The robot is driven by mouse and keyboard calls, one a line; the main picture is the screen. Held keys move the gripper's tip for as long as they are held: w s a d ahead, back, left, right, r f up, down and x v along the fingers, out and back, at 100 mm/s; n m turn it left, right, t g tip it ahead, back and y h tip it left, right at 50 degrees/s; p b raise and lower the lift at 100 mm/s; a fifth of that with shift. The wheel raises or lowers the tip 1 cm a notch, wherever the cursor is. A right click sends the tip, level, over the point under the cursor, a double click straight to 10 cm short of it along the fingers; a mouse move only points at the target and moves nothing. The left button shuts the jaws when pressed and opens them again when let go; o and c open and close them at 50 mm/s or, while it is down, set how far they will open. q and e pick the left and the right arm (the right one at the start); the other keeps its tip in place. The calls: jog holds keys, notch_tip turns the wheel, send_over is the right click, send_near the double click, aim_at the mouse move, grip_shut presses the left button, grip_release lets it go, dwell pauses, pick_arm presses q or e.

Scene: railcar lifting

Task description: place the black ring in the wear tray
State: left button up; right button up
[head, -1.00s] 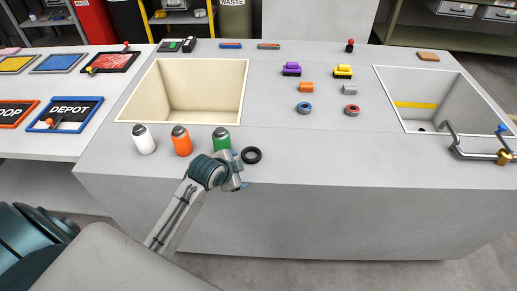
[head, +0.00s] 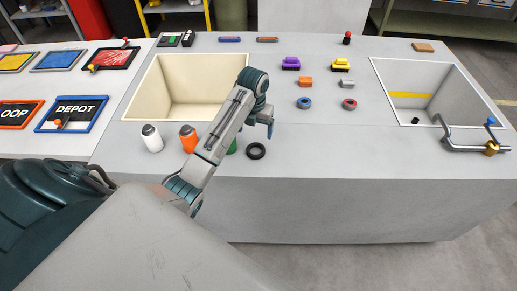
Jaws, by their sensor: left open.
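The black ring (head: 256,151) lies flat on the grey counter (head: 330,150), near its front edge and right of the bottles. My left gripper (head: 269,126) is just beyond the ring in the head view, apart from it; it is open and its jaws look empty. My left arm reaches in from the lower left and covers most of the green bottle (head: 232,147). No label reading "wear" shows, so I cannot tell which tray is the wear tray. My right gripper is not in view.
A cream basin (head: 150,88) is sunk behind the bottles, and a grey basin (head: 465,98) with a tap (head: 465,147) is at right. White (head: 152,140) and orange (head: 188,138) bottles stand at left. Trays, one reading DEPOT (head: 72,110), lie far left. Small coloured parts sit mid-counter.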

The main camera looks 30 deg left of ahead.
pick_arm(q)
jog(key=m, duration=0.1)
jog(key=b, duration=0.5)
send_over(256, 149)
jog(key=f, duration=0.4)
jog(key=shift+w+a, duration=0.1)
jog(key=shift+a, duration=0.1)
notch_tip(256, 149, down, 2)
jog(key=shift+f+b, duration=0.1)
jog(key=shift+b, duration=0.85)
jog(key=shift+d+f+p, duration=0.15)
jog(key=shift+f+p, duration=0.2)
jog(key=shift+p, duration=0.05)
jog(key=shift+f, duration=1.5)
jog(key=shift+c, duration=0.4)
jog(key=c, duration=1.1)
jog(key=shift+o, duration=0.2)
